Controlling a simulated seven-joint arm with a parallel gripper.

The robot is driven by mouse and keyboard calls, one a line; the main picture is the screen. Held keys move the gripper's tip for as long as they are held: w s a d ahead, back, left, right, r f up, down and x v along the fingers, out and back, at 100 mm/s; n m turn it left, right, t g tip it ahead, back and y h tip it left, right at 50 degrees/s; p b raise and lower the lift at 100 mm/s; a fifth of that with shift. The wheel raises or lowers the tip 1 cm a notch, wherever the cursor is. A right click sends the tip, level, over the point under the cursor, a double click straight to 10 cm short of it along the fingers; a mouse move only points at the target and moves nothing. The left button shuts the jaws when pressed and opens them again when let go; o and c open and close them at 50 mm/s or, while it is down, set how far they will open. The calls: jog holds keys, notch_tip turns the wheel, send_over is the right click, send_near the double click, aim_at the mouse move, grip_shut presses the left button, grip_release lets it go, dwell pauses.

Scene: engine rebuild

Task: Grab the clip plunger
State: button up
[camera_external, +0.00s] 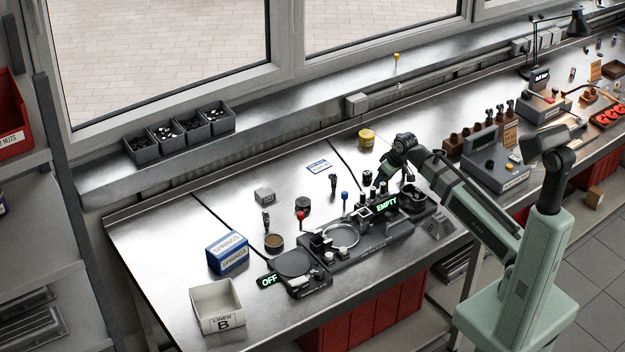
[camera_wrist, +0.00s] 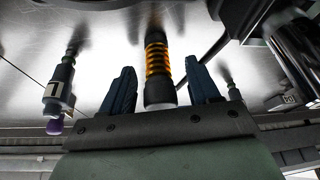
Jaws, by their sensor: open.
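My gripper (camera_wrist: 160,78) is open, with one dark blue finger on each side of an upright dark part with an orange coil spring (camera_wrist: 158,62). This sprung part may be the clip plunger, but no label confirms it. I cannot tell whether either finger touches it. In the external view my gripper (camera_external: 382,186) is low over the bench behind the black fixture with the lit EMPTY sign (camera_external: 387,205). The sprung part cannot be made out clearly there.
In the wrist view a grey tool with a purple end (camera_wrist: 58,92) stands to the left, and dark machinery (camera_wrist: 292,50) is at right. A blue-topped pin (camera_external: 345,197), a red-knobbed part (camera_external: 300,217) and a yellow tin (camera_external: 367,137) stand nearby.

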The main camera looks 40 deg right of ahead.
jog(key=shift+f, duration=0.2)
jog(key=shift+c, duration=0.4)
jog(key=c, duration=1)
jog(key=shift+w+r, duration=0.1)
